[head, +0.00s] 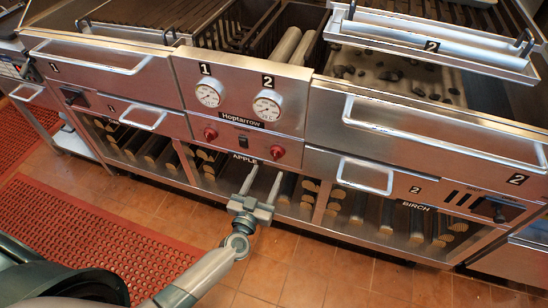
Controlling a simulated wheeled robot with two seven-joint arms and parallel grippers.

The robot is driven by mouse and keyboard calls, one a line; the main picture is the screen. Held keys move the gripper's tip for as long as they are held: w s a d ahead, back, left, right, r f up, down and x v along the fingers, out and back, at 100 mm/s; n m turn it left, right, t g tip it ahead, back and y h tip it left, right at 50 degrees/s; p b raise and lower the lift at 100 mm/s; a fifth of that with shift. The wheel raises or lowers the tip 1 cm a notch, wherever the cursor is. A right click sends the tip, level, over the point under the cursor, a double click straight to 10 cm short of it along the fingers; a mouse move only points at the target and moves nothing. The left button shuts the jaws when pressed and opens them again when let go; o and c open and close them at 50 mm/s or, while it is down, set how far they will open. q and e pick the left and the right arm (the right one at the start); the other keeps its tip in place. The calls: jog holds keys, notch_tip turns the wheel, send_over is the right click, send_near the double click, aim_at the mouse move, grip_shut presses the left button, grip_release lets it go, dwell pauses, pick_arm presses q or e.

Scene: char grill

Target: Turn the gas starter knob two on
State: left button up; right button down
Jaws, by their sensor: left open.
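The grill's centre panel (234,118) carries two red knobs. The left red knob (210,134) sits below the gauge marked 1 (208,94). The right red knob (278,152) sits below the gauge marked 2 (267,107); I take it as knob two. My left gripper (266,171) comes in from below, open and empty. Its two fingers point up toward the panel, with the tips just below the right knob in the picture. I cannot tell how far they are from it in depth. The knobs' settings are too small to read. My right gripper is not in view.
A small black switch (243,140) lies between the knobs. Drawer handles (363,176) stick out on both sides. Open shelves below hold several logs (358,208). A red mat (95,235) lies on the tiled floor (330,270), which is clear in front.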

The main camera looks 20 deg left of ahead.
aim_at(275, 157)
pick_arm(q)
jog(key=w, duration=0.6)
jog(key=shift+w+d, duration=0.15)
jog(key=shift+w, duration=0.9)
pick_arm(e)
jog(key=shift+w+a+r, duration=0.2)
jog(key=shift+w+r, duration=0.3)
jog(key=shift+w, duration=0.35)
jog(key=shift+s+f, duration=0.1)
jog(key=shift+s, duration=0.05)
pick_arm(q)
jog(key=c, duration=1)
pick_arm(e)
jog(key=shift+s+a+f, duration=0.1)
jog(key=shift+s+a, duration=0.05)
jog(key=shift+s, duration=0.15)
